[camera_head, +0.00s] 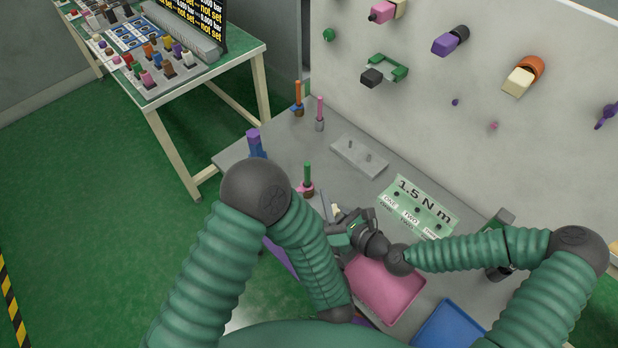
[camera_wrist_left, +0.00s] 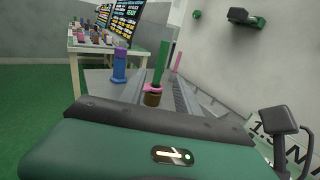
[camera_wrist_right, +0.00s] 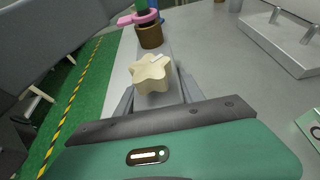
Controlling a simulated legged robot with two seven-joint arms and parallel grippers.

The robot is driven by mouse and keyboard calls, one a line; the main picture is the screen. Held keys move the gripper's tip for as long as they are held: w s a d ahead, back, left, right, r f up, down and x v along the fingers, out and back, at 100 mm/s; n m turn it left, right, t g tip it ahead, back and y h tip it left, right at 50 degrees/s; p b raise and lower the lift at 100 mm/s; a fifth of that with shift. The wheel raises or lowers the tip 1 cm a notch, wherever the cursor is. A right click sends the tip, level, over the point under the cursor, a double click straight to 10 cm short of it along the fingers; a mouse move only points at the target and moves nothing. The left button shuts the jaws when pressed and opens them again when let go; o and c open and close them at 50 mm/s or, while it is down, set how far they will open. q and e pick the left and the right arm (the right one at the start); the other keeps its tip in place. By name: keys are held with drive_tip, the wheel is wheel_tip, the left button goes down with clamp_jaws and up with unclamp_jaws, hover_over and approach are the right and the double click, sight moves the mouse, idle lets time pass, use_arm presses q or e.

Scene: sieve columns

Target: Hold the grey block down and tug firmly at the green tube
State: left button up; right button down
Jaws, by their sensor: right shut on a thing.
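The green tube (camera_head: 308,172) stands upright in a brown base (camera_wrist_left: 152,98) with a pink ring (camera_wrist_left: 153,87) around its foot. It also shows at the top of the right wrist view (camera_wrist_right: 141,5).
A light grey plate with two pegs (camera_head: 358,157) lies behind. A "1.5 N m" sign (camera_head: 418,207) stands to the right. A pink tray (camera_head: 385,290) and a blue tray (camera_head: 450,328) are in front. A blue and purple tube (camera_wrist_left: 119,65) stands left of the green one.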

drive_tip(key=shift+f, duration=0.1)
drive_tip(key=c, duration=0.6)
unclamp_jaws()
drive_tip(key=shift+c, duration=0.2)
use_arm(q)
drive_tip(key=shift+s+d, duration=0.2)
drive_tip(key=shift+s, duration=0.5)
